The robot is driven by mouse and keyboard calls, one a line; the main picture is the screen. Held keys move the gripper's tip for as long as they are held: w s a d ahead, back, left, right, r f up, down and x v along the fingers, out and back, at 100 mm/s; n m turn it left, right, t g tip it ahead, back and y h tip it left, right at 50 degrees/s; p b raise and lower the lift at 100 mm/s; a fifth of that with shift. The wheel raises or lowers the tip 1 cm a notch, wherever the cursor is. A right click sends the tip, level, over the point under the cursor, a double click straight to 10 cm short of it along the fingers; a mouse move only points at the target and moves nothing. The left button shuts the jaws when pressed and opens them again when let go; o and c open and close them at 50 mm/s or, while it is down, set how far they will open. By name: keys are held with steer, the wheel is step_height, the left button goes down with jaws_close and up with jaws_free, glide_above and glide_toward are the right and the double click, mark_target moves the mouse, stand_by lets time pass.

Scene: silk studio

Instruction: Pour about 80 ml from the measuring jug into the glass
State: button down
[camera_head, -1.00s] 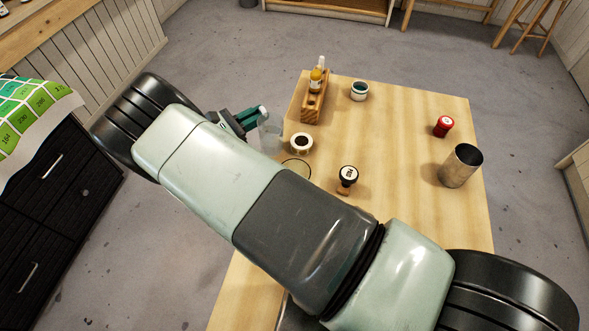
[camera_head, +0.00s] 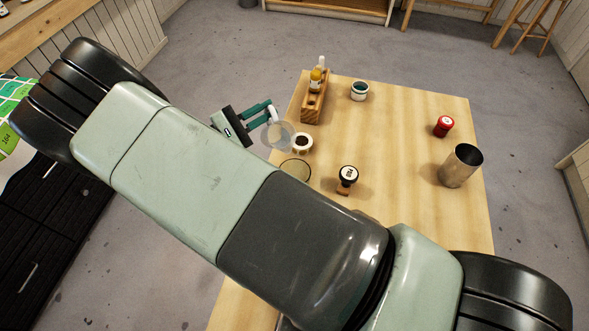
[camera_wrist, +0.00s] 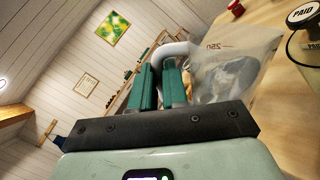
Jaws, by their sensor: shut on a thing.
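My gripper (camera_head: 258,112) has its teal fingers shut on the pale handle (camera_wrist: 171,52) of the clear measuring jug. The jug (camera_head: 277,136) is held above the table's left edge and looks tilted in the head view. In the wrist view the jug (camera_wrist: 232,62) shows a 250 mark; I cannot tell its liquid level. A clear round rim, apparently the glass (camera_head: 309,168), stands on the table to the lower right of the jug, partly hidden by my arm. It also shows at the right edge of the wrist view (camera_wrist: 304,58). I see no stream between them.

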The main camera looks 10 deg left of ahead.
mark_target(267, 128)
steer(key=shift+s+d+r+m, duration=0.2)
steer(key=shift+s+r+m, duration=0.1)
steer(key=shift+r+m, duration=0.35)
steer(key=shift+s+d+r+m+h, duration=0.15)
steer(key=shift+r+m, duration=0.15)
steer(key=shift+m, duration=0.25)
steer(key=shift+s+d+r+m+h, duration=0.15)
steer(key=shift+r+m, duration=0.1)
steer(key=shift+m, duration=0.25)
steer(key=shift+s+d+r+m, duration=0.1)
steer(key=shift+s+r+m, duration=0.05)
steer(key=shift+r+m, duration=0.15)
steer(key=shift+s+d+r+m+g+h, duration=0.25)
steer(key=shift+s+d+r+m, duration=0.2)
steer(key=shift+m, duration=0.4)
steer(key=shift+s+d+r+m+g+h, duration=0.15)
steer(key=shift+s+d+r+m+h, duration=0.2)
steer(key=shift+m, duration=0.5)
stand_by(0.8)
